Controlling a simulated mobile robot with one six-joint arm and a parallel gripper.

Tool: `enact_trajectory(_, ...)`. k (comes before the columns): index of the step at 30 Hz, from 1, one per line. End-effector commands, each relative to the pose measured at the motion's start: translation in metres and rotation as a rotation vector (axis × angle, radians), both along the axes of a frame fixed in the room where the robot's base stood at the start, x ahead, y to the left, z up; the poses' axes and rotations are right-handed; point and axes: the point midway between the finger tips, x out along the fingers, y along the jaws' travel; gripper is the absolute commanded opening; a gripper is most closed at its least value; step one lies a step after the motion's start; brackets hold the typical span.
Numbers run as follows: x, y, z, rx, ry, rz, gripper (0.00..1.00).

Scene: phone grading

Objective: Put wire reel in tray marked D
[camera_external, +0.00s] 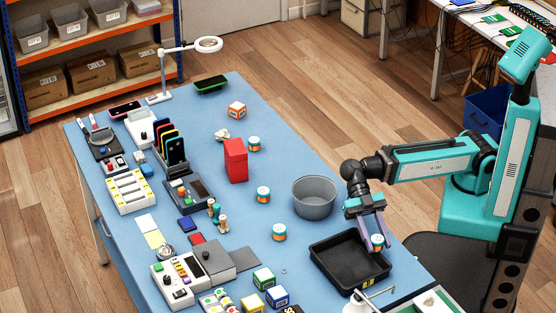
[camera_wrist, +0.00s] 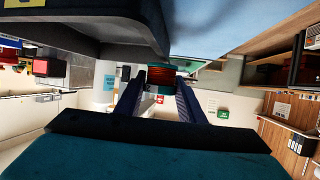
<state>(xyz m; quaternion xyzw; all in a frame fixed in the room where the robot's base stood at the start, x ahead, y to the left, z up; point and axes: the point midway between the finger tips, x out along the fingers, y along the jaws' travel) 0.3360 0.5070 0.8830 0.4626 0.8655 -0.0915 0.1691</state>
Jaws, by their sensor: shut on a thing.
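My gripper (camera_external: 372,226) points down over the right part of the black tray (camera_external: 330,258). It is shut on a wire reel (camera_external: 377,241), a small cylinder with orange, white and teal bands. In the wrist view the reel (camera_wrist: 160,75) shows orange-red and teal between the tips of my gripper (camera_wrist: 158,88). The tray's dark wall (camera_wrist: 95,38) lies close by in the upper left of that view. A yellow label (camera_external: 369,282) is on the tray's front; its letter is too small to read. I cannot tell the reel's exact height above the tray floor.
A round grey bin (camera_external: 314,198) stands just behind the tray. Similar banded cylinders (camera_external: 279,232) stand on the blue table (camera_external: 310,240). A red block (camera_external: 235,160) stands farther back. Cube boxes (camera_external: 264,278) and a white stand (camera_external: 362,302) are near the front.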

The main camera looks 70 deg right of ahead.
Motion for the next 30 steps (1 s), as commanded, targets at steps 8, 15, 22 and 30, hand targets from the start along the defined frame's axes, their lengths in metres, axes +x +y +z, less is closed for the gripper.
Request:
enact_trajectory(8,0.001,0.003,0.003,-0.002,0.001,0.001,0.1)
enact_trajectory(15,0.002,0.005,0.002,-0.002,-0.002,0.0,0.1)
enact_trajectory(22,0.002,0.006,0.001,-0.004,-0.002,0.001,0.1)
enact_trajectory(30,0.018,0.028,-0.005,-0.004,-0.004,0.0,0.1)
